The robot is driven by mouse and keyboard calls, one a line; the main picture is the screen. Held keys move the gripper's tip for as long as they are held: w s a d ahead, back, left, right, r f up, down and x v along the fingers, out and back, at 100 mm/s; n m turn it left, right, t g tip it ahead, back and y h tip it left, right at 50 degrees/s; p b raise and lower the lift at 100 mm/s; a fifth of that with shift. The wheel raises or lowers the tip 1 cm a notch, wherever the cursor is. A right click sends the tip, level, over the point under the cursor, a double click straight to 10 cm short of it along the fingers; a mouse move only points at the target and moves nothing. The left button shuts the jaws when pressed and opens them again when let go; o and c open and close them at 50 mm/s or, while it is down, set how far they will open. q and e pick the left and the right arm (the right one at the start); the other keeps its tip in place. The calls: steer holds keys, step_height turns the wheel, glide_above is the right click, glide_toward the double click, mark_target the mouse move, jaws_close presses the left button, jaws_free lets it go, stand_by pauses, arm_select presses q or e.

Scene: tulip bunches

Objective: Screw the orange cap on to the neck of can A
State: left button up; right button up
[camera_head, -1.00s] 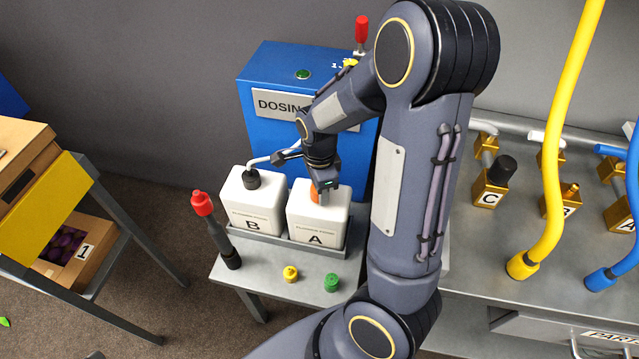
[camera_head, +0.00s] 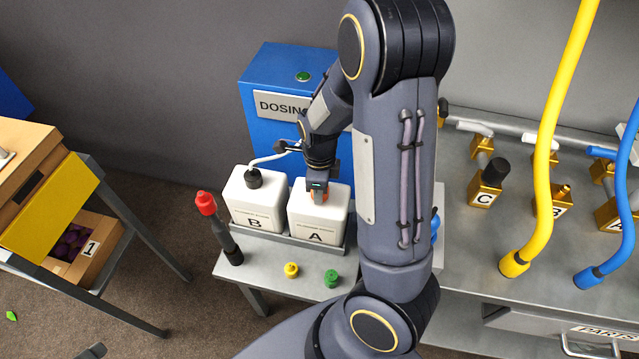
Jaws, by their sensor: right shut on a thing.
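Can A (camera_head: 318,222) is a white can standing upright in a grey tray (camera_head: 290,243), to the right of white can B (camera_head: 255,205). My right gripper (camera_head: 319,196) points down at the top of can A and is shut on the orange cap (camera_head: 327,195). The cap is at the neck of can A and mostly hidden by the fingers. I cannot tell how far it sits on the neck. My left gripper is not in view.
A blue dosing box (camera_head: 277,85) stands behind the cans. A yellow cap (camera_head: 291,269), a green cap (camera_head: 331,278) and a red-topped black tool (camera_head: 220,228) are at the front of the table. Valves and yellow and blue hoses (camera_head: 548,170) are at the right.

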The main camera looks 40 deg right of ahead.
steer(key=shift+r+m+p, duration=0.15)
steer(key=shift+m+p, duration=0.4)
steer(key=shift+m, duration=0.05)
steer(key=shift+m+p, duration=0.75)
steer(key=shift+m, duration=0.35)
steer(key=shift+m+p, duration=0.35)
steer(key=shift+m, duration=0.55)
